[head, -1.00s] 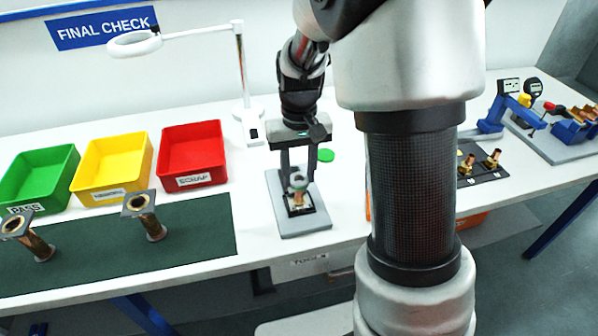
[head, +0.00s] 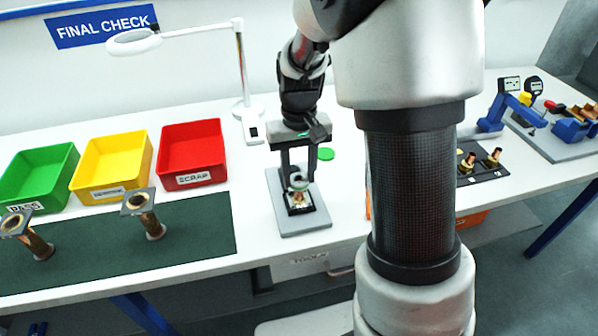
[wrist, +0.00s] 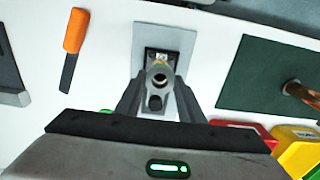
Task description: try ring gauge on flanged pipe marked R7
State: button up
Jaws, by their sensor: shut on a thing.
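My gripper (head: 299,180) is shut on a small grey ring (wrist: 159,76), which I take to be the ring gauge. A flanged copper pipe (head: 299,202) stands in a dark holder on a grey plate (head: 308,222), directly below the ring. In the wrist view the ring overlaps the pipe's top end, with a brassy part (wrist: 158,58) showing just beyond it. I cannot tell whether the ring is around the pipe or just above it. No R7 mark is readable.
Two flanged pipes (head: 148,220) (head: 38,244) stand on a green mat (head: 195,240) at left. Green (head: 40,185), yellow (head: 112,170) and red (head: 192,158) bins stand behind it. A magnifier lamp (head: 243,80) stands behind. An orange-handled tool (wrist: 74,40) lies beside the plate.

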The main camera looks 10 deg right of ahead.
jog(key=shift+f+b, duration=1)
jog(key=shift+f, duration=0.55)
jog(key=shift+r, duration=0.25)
dwell(0.5)
jog(key=shift+r+p, duration=1.4)
jog(key=shift+r, duration=0.15)
notch_tip(320, 180, up, 6)
jog(key=p, duration=0.4)
dwell(0.4)
